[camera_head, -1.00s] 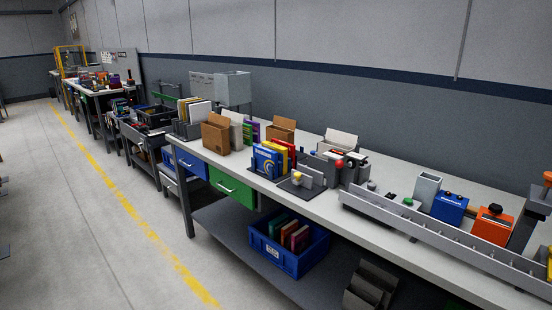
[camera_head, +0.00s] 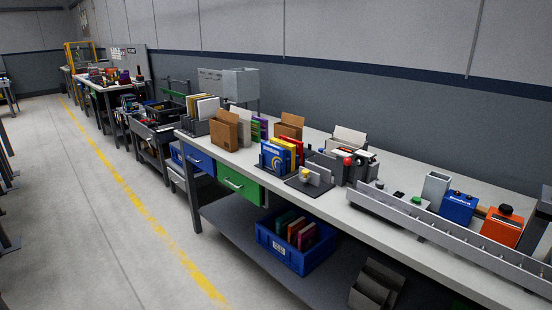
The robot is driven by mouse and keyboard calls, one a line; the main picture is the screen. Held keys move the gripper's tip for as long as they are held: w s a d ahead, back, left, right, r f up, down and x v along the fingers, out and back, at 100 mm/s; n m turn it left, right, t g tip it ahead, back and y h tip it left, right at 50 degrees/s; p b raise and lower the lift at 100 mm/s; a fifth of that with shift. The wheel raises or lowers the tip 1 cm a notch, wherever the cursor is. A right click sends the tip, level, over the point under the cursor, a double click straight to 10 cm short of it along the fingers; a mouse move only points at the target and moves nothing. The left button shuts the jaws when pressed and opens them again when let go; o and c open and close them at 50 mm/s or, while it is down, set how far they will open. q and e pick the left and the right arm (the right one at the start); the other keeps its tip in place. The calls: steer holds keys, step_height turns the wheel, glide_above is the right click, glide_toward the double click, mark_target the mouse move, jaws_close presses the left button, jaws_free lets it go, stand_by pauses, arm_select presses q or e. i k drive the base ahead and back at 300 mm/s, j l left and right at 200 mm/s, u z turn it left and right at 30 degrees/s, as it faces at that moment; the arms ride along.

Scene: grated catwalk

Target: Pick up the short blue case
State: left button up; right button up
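Two blue, case-like things stand on the long white workbench (camera_head: 330,208); I cannot tell for sure which is the short blue case. One is a small blue box (camera_head: 459,207) at the right, between a grey open-topped container (camera_head: 436,188) and an orange box (camera_head: 502,228), behind a long grey rail. The other is a blue upright case with a yellow and white print (camera_head: 274,158), in a dark holder beside yellow and red ones near the bench's middle. Neither gripper is in view.
A long grey rail (camera_head: 440,232) runs along the bench's front right. A blue crate with books (camera_head: 290,254) sits on the lower shelf (camera_head: 240,232). Green (camera_head: 240,184) and blue (camera_head: 198,159) drawers hang under the bench. The floor (camera_head: 90,210) at left is clear, with a yellow line.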

mark_target(271, 154)
steer(key=i+z, duration=0.15)
steer(key=i, duration=0.9)
